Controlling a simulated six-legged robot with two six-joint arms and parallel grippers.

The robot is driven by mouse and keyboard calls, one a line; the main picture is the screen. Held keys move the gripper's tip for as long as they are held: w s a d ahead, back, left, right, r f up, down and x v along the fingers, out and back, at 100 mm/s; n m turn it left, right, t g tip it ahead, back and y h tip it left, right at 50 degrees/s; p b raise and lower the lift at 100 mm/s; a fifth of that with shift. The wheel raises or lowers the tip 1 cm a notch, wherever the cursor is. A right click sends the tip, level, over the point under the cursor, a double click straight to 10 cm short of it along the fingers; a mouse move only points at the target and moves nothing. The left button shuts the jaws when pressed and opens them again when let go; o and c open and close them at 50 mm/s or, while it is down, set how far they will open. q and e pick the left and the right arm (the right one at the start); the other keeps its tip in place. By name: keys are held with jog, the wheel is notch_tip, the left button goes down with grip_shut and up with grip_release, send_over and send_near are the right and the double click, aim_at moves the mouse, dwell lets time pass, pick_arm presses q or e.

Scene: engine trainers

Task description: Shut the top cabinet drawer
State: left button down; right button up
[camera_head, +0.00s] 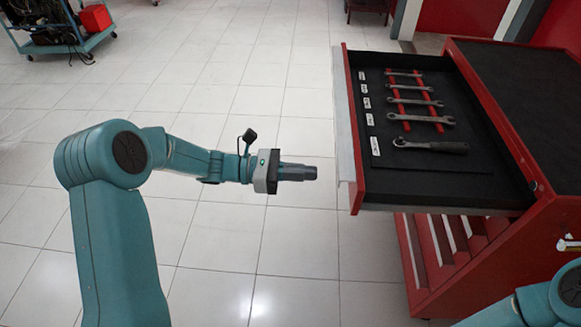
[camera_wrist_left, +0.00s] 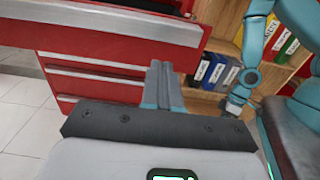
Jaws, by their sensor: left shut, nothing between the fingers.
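The top drawer (camera_head: 357,150) of the red cabinet is pulled far out to the left, its pale front edge facing my left gripper. It holds several wrenches and a ratchet on a black liner. My left gripper (camera_head: 314,172) is shut and empty, pointing at the drawer front with a small gap between them. In the left wrist view the shut fingers (camera_wrist_left: 164,85) point toward the red drawer front (camera_wrist_left: 110,32), which spans the upper left.
The red cabinet (camera_head: 497,60) has a black top, and lower drawers (camera_head: 450,245) show below the open one. A teal cart (camera_head: 75,45) stands far back left. Binders (camera_wrist_left: 212,72) sit on a wooden shelf in the wrist view. The tiled floor left of the drawer is clear.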

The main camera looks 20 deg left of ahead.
aim_at(339, 175)
pick_arm(q)
jog(key=x, duration=0.7)
pick_arm(e)
jog(key=shift+s+a+r, duration=0.1)
jog(key=shift+s+r, duration=0.05)
jog(key=shift+s, duration=0.1)
pick_arm(q)
jog(key=shift+d, duration=0.3)
